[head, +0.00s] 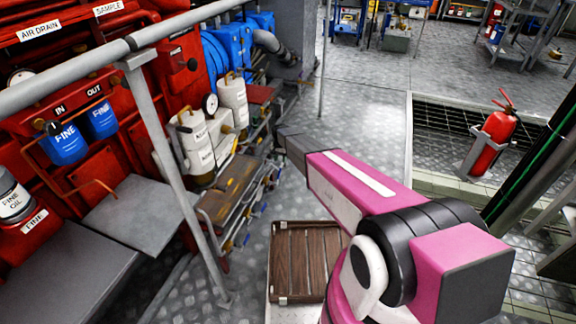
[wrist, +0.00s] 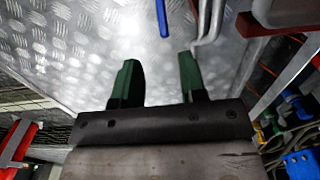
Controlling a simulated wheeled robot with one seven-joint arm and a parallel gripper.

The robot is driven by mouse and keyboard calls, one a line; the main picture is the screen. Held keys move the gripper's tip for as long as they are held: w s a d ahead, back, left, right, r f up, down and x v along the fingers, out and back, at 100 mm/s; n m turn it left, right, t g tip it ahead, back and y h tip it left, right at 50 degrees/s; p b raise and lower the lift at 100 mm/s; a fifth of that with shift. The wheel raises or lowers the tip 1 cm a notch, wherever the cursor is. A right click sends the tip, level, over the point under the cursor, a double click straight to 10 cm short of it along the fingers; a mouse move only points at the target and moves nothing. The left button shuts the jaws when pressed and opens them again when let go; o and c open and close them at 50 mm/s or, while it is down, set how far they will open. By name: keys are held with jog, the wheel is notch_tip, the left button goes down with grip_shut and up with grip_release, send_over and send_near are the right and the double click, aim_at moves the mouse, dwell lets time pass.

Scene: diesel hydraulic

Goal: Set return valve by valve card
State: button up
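My gripper (wrist: 158,78) shows two green fingers, spread apart with nothing between them, above chequered metal floor. In the wrist view a long blue handle (wrist: 150,14) lies beyond the fingers, and bent grey pipe (wrist: 210,28) runs close to the right finger without clearly touching it. In the head view my pink arm reaches left, and the fingers cannot be made out. Several small valves with blue handles (head: 247,239) line the lower edge of the brown and yellow bench (head: 228,190). I cannot tell which is the return valve. No valve card is readable.
A grey handrail (head: 165,150) stands before the red machine (head: 125,130) on the left. White filter canisters (head: 192,140) sit above the bench. A slatted wooden crate (head: 305,262) lies near my arm. Open floor (head: 368,85) lies behind.

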aim_at(280, 171)
jog(key=shift+w+a+f, duration=0.1)
jog(key=shift+w+f, duration=0.35)
jog(key=shift+w, duration=0.05)
notch_tip(280, 171, down, 10)
jog(key=shift+f, duration=0.2)
jog(key=shift+s, duration=0.1)
grip_shut()
